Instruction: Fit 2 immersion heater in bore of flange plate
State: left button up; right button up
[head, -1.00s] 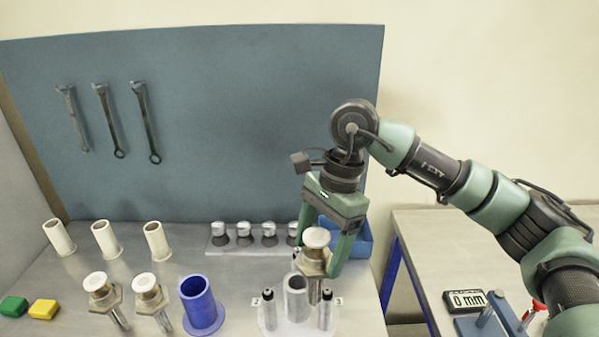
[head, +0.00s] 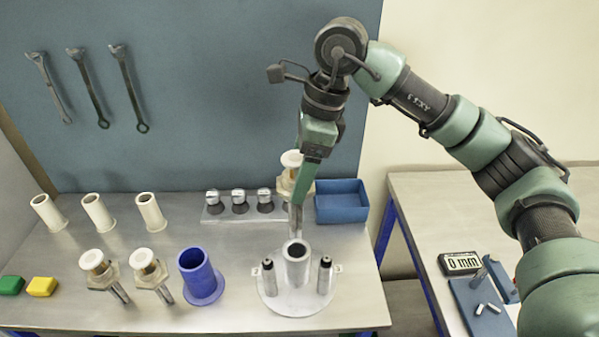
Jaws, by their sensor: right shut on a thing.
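My right gripper (head: 300,190) is shut on an immersion heater (head: 291,160) with a white cap, a hex collar and steel rods pointing down. It holds the heater nearly upright. The flange plate (head: 268,299) is a round pale disc on the bench, with a wide grey tube (head: 297,270) around its central bore and a thinner dark-topped post on each side. The heater's lower end shows just above the tube's mouth in the picture; I cannot tell whether it is over or behind it. Two similar heaters (head: 97,268) (head: 147,268) lean at the left. My left gripper is not in view.
A blue flanged sleeve (head: 197,272) stands left of the plate. White sleeves (head: 97,213), a rack (head: 215,216) of metal-topped parts and a blue bin (head: 341,203) line the back. Green and yellow blocks (head: 41,287) lie far left. A side table (head: 420,205) holds a gauge (head: 461,263).

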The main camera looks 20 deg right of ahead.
jog(key=shift+f+b, duration=0.55)
jog(key=shift+f, duration=0.25)
notch_tip(320, 180, down, 4)
jog(key=b, duration=0.3)
jog(key=shift+b, duration=0.8)
dwell(0.6)
